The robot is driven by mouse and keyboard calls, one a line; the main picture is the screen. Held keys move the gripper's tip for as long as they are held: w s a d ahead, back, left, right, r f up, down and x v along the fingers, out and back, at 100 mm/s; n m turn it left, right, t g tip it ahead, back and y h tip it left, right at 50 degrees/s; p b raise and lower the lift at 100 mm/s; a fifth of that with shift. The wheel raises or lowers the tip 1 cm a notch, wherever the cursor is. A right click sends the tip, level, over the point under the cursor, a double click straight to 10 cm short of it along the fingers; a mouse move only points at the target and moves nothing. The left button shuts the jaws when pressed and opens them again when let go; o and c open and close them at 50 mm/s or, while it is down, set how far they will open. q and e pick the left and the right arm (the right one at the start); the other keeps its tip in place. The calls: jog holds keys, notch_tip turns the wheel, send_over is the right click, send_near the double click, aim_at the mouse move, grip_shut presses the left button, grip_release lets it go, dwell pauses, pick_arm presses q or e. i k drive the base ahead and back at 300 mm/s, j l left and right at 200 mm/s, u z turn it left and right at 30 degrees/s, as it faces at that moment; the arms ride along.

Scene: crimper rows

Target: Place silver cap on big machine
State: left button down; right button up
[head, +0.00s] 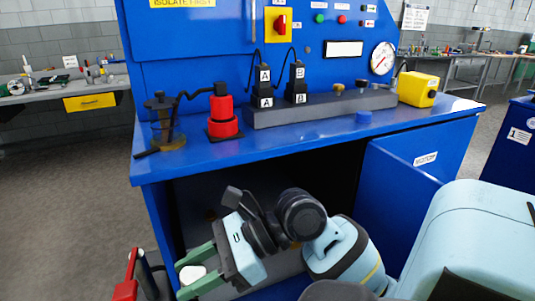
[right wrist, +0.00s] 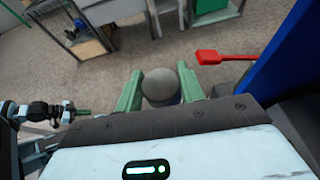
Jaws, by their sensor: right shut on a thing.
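My right gripper (head: 190,280) reaches to the lower left in the head view, in front of the blue machine's dark open lower bay. Its green fingers are shut on the silver cap (head: 193,273), a small pale round piece. In the right wrist view the cap (right wrist: 160,84) shows as a grey dome between the two fingertips (right wrist: 160,90). The big blue machine (head: 160,198) fills the middle of the head view, and the gripper is below the level of its worktop. I cannot tell where on the machine a cap would fit.
On the worktop stand a dark brass fitting (head: 163,120), a red cylinder (head: 222,115), a grey block (head: 325,107) with plugs A and B, and a yellow box (head: 417,90). A blue door (head: 400,190) hangs open at right. A red-handled object (head: 127,280) stands left of my gripper.

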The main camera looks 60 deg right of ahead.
aim_at(272, 137)
jog(key=i+j, duration=0.3)
jog(key=i, duration=0.2)
jog(key=i+z, duration=0.1)
jog(key=z, duration=1.1)
